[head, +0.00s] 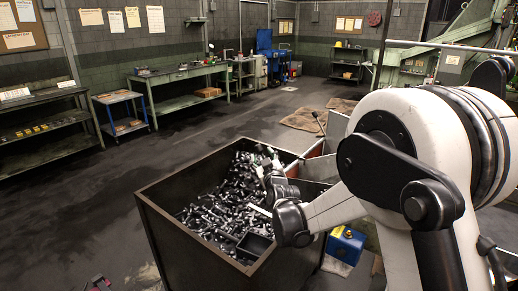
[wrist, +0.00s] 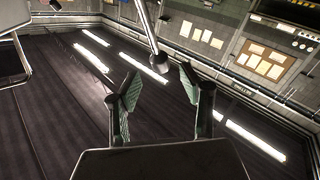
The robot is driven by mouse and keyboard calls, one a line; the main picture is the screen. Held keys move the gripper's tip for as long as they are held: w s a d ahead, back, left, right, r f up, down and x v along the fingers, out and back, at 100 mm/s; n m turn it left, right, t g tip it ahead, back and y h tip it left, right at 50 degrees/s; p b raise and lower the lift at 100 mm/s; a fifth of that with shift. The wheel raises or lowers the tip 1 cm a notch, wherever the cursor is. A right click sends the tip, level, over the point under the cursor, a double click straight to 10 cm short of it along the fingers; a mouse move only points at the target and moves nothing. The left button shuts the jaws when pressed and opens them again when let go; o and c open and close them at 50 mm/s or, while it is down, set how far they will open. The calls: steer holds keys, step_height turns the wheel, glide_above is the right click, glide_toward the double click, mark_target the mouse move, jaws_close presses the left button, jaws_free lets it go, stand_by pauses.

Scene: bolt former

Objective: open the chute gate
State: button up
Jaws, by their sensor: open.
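A pale rod with a dark round knob (wrist: 158,62) shows in the wrist view, reaching in from the top edge. It looks like the gate's lever. My gripper (wrist: 158,74) is open, with one green-padded finger on each side of the knob in the picture. The knob appears at or just past the fingertips; I cannot tell the depth, and nothing is gripped. In the head view my gripper (head: 266,164) is small and dark, over the bin. A thin rod with a dark knob (head: 317,115) stands by the grey chute plates (head: 337,126). My arm hides much of the chute and gate.
A dark steel bin (head: 190,237) full of loose bolts (head: 222,200) stands below my gripper. A blue box (head: 346,243) sits on the floor right of the bin. Workbenches (head: 180,72) line the back wall. The floor left of the bin is mostly clear.

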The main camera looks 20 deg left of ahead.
mark_target(260, 150)
steer(key=x, duration=0.6)
jaws_close()
stand_by(0.4)
